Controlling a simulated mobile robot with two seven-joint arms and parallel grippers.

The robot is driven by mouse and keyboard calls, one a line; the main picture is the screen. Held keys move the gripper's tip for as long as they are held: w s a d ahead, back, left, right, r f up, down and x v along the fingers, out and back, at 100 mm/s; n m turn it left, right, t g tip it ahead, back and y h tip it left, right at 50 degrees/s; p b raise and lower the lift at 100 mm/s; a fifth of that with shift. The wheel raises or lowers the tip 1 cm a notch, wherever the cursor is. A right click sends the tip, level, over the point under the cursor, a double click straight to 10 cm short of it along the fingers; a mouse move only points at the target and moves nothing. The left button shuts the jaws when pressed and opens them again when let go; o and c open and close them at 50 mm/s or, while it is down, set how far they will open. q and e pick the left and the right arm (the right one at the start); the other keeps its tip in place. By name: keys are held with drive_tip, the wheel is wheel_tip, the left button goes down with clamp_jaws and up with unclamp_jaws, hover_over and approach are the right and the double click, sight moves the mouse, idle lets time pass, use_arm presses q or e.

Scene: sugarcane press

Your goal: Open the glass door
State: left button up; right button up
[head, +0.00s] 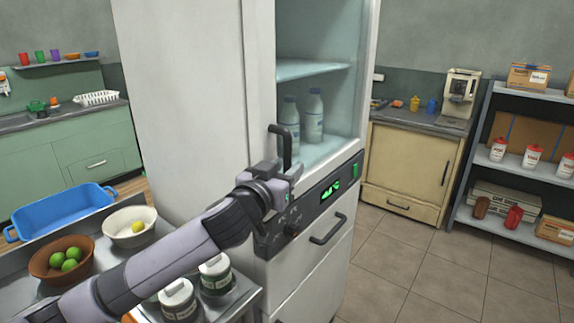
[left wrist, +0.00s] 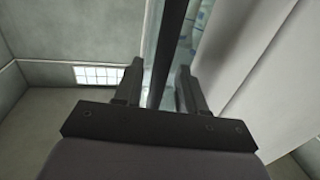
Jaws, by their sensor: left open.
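The glass door (head: 320,42) is on the front of a tall white fridge (head: 185,90) and looks shut. Its dark vertical handle (head: 287,146) is at the lower left of the glass. My left gripper (head: 274,172) is at the handle's lower part. In the left wrist view, the handle (left wrist: 172,35) runs between the two spread fingers of my left gripper (left wrist: 160,68), and a gap shows on the right of the bar. Contact with the left finger cannot be told. My right gripper is out of view.
Bottles (head: 313,115) stand behind the glass. A control panel (head: 310,202) and a drawer handle (head: 328,229) are below the door. A steel table with a blue tray (head: 62,212), bowls and jars is at left. Tiled floor (head: 415,265) is clear at right, before a shelf (head: 520,165).

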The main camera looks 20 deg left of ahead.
use_arm(q)
drive_tip(key=shift+w+d, duration=0.1)
drive_tip(key=shift+w, duration=0.4)
clamp_jaws()
drive_tip(key=shift+d, duration=0.1)
